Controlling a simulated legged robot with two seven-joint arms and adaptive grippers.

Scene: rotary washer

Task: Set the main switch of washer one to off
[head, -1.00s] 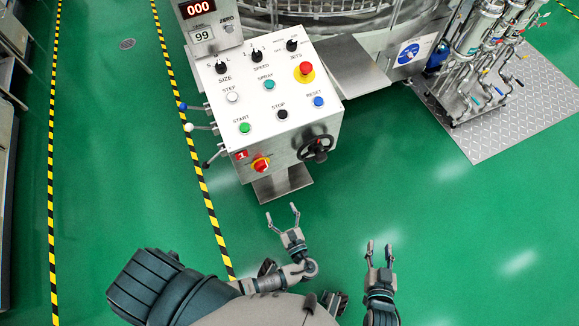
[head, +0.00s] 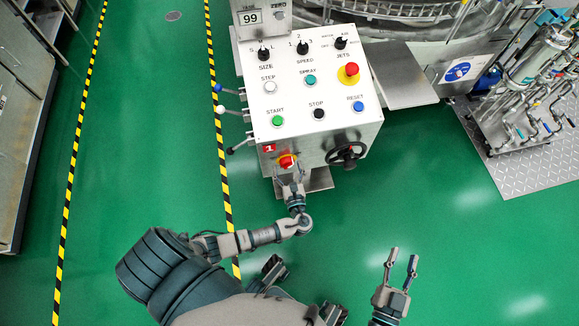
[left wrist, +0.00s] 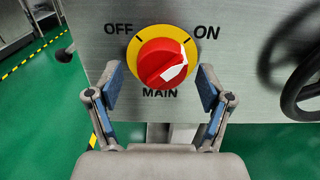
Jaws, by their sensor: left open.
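The main switch is a red knob on a yellow disc, on the front of the washer's control box (head: 312,90), beside a red plate with a 1 (head: 269,148). In the left wrist view the knob (left wrist: 160,58) sits between the labels OFF, upper left, and ON, upper right, with MAIN below. A white patch marks its lower right side; its exact setting is hard to tell. My left gripper (head: 289,168) is open just in front of the switch (head: 287,161). Its fingers (left wrist: 160,88) stand left and right of the knob, apparently apart from it. My right gripper (head: 403,254) is open and empty over the floor.
A black handwheel (head: 346,154) is right of the switch. Levers with ball ends (head: 219,109) stick out from the box's left side. Buttons and selectors cover the sloped top. A pipe stand (head: 525,95) is at the far right. Green floor is clear in front.

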